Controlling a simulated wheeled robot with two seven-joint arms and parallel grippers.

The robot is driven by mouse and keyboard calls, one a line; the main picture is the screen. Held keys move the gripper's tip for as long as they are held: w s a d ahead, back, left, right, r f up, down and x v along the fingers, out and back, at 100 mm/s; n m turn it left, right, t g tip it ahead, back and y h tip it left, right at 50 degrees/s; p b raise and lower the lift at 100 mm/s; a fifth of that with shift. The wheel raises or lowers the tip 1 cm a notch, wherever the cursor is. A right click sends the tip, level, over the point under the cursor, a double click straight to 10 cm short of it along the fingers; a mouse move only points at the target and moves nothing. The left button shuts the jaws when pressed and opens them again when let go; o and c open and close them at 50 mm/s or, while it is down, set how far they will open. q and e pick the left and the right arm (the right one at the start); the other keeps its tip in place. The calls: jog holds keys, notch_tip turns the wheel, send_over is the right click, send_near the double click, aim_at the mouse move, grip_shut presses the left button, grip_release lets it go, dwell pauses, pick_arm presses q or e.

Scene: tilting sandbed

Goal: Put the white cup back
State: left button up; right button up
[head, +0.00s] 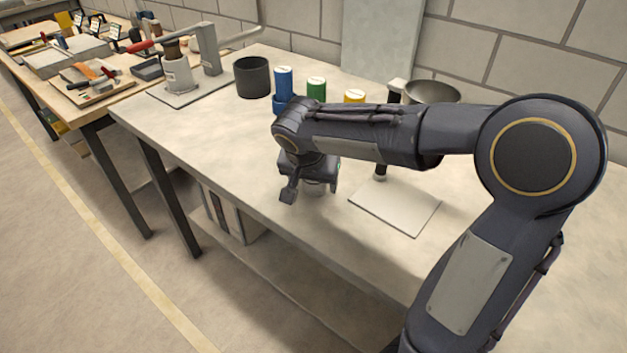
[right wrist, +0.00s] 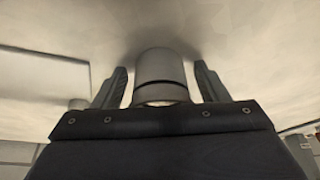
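The white cup (right wrist: 160,72) is a small pale grey-white cylinder with a dark line around it in the right wrist view. It stands between the two fingers of my right gripper (right wrist: 160,80), with a narrow gap on each side, so the gripper looks open around it. In the head view my right gripper (head: 312,192) points down near the table's front edge, and the cup (head: 315,187) shows only partly beneath it. My left gripper is not in view.
A flat pale plate (head: 408,210) with a dark upright lies right of the gripper. The table's left front (head: 200,140) is clear.

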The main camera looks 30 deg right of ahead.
jog(key=shift+o, duration=0.4)
jog(key=shift+r, duration=0.1)
jog(key=shift+r+p, duration=0.25)
jog(key=shift+p, duration=0.05)
jog(key=p+v, duration=0.1)
jog(key=v, duration=1)
jog(key=shift+a+r, duration=0.15)
jog(key=shift+r, duration=0.15)
jog(key=shift+s, duration=0.15)
jog(key=s+a+n+t+y+p, duration=0.1)
jog(key=s+n+y+p, duration=0.2)
jog(key=s, duration=0.6)
jog(key=s+a+f+n+t+y+p, duration=0.1)
jog(key=s+n+y+p, duration=0.3)
jog(key=s, duration=0.5)
jog(key=shift+a+f+p, duration=0.25)
jog(key=shift+a+p, duration=0.55)
jog(key=shift+p, duration=0.25)
